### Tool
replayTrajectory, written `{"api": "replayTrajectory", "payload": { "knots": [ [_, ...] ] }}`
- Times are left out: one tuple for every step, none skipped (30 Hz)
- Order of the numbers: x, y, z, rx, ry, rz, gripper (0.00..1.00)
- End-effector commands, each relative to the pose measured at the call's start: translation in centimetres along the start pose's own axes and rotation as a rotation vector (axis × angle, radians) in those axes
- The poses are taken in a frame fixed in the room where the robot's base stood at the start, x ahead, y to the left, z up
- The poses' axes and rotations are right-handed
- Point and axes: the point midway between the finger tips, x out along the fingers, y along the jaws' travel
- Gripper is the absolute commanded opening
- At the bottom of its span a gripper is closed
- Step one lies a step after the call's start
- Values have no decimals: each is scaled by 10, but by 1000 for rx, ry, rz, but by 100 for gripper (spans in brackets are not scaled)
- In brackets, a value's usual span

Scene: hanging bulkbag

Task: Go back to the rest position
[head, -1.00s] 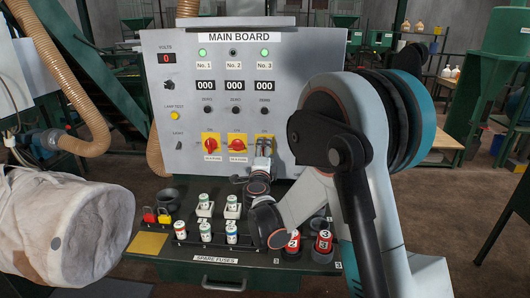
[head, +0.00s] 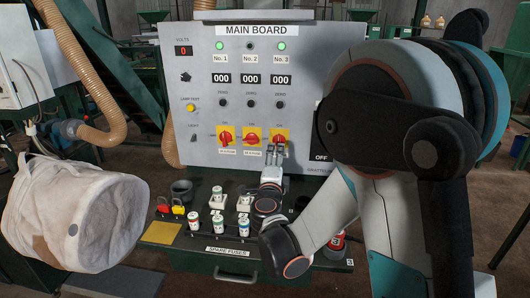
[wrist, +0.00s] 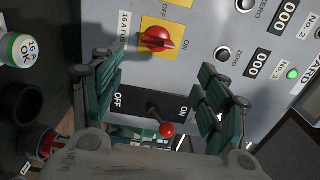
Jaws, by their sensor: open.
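My gripper (head: 277,155) is in front of the lower part of the grey main board (head: 205,60), just below the third red rotary switch (head: 280,139). In the wrist view my gripper (wrist: 160,85) has its green-padded fingers spread wide with nothing between them. Beyond them are a red switch (wrist: 157,40) on a yellow plate and a lever with a red ball (wrist: 167,130) on a black ON/OFF plate. My arm fills the right of the head view and hides most of that black plate (head: 320,145).
Spare fuses (head: 218,222) stand on the ledge below the board, by a black cup (head: 181,190) and red and yellow padlocks (head: 170,207). Red fuses (head: 334,242) sit beside my arm. A white bulk bag (head: 70,215) hangs at left, near a ribbed hose (head: 90,80).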

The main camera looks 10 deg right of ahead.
Motion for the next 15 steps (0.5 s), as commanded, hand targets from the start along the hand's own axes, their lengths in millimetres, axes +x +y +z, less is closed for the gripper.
{"api": "replayTrajectory", "payload": {
  "knots": [
    [-2, -8, 1, -15, -14, -8, 68],
    [-3, -14, 1, -31, -26, -16, 68],
    [-5, -24, 4, -56, -49, -29, 68],
    [-7, -33, 6, -80, -70, -40, 68],
    [-10, -42, 8, -107, -94, -51, 68],
    [-15, -55, 12, -149, -130, -67, 68],
    [-20, -65, 15, -183, -158, -79, 68],
    [-24, -73, 17, -219, -187, -89, 68],
    [-31, -84, 21, -267, -225, -100, 68],
    [-37, -91, 24, -304, -254, -107, 68],
    [-43, -97, 26, -341, -283, -113, 68],
    [-51, -104, 29, -390, -320, -118, 68],
    [-57, -108, 31, -429, -348, -121, 68],
    [-64, -111, 32, -467, -375, -122, 68],
    [-74, -115, 34, -518, -412, -120, 68]
  ]
}}
